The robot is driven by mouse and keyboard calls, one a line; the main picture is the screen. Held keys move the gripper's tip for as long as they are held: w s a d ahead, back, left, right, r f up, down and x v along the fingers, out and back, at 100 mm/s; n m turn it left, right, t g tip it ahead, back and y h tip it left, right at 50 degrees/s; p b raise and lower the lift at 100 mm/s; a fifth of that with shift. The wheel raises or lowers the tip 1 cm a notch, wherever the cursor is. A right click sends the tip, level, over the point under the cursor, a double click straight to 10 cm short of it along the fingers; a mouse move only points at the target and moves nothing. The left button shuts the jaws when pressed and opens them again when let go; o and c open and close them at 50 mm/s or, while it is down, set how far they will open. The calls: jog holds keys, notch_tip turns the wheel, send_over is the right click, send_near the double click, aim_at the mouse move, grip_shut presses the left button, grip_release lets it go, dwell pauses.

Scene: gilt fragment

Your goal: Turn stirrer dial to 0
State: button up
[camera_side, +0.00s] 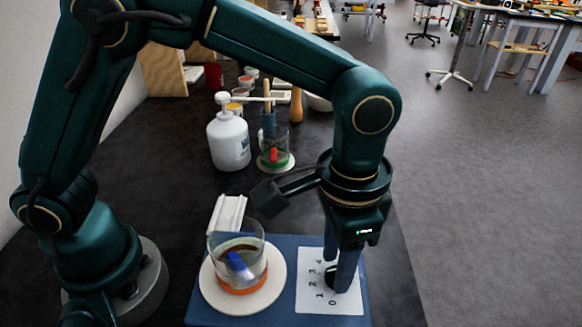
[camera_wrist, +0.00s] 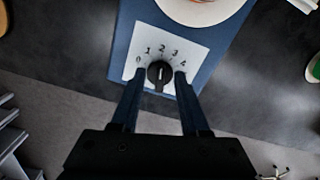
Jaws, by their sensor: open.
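The stirrer is a blue box (camera_side: 225,313) with a white scale plate (camera_side: 315,302) numbered 0 to 4. Its black dial (camera_wrist: 160,82) shows in the wrist view, with a pale mark that seems to point up towards 2. In the side view the dial (camera_side: 330,277) is partly hidden by a finger. My gripper (camera_side: 337,272) points down over the plate and is open. In the wrist view its fingers (camera_wrist: 159,73) stand on the left and right of the dial, with gaps showing. The 0 (camera_wrist: 138,59) is beside the left fingertip.
A glass beaker (camera_side: 238,247) with dark liquid and a blue object stands on the stirrer's round white plate (camera_side: 262,300), left of the dial. A white bottle (camera_side: 229,143) and another beaker (camera_side: 274,150) stand behind. Dark tabletop (camera_side: 140,170) lies free at the left.

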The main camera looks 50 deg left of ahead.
jog(key=shift+f, duration=0.35)
grip_shut()
jog(key=shift+n, duration=0.3)
jog(key=n, duration=0.5)
jog(key=shift+d+n, duration=0.15)
jog(key=shift+n, duration=0.15)
jog(key=n, duration=0.5)
jog(key=shift+d+n, duration=0.2)
jog(key=shift+n, duration=0.1)
